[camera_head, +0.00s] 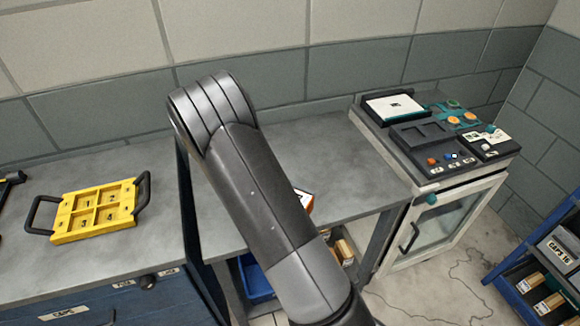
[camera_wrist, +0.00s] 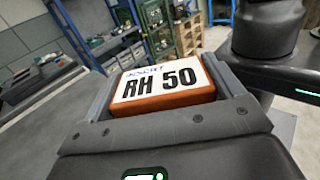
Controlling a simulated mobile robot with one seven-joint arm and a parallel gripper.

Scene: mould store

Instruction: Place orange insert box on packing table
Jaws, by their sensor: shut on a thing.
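The orange insert box (camera_wrist: 172,103) has a white top label reading "RH 50". My gripper (camera_wrist: 165,90) is shut on it, with a dark jaw at each side of the box in the wrist view. In the head view my arm hides the gripper and most of the box; only a small orange and white corner (camera_head: 304,200) shows right of the arm. This corner appears over the grey-topped table (camera_head: 345,165) in the middle. I cannot tell whether the box touches the tabletop. No label shows which table is the packing table.
A yellow four-compartment tray (camera_head: 97,209) with black handles lies on the left bench (camera_head: 40,265). A cabinet (camera_head: 440,225) with a control panel on top stands right of the middle table. A blue rack (camera_head: 545,255) is at far right. The tabletop right of my arm is clear.

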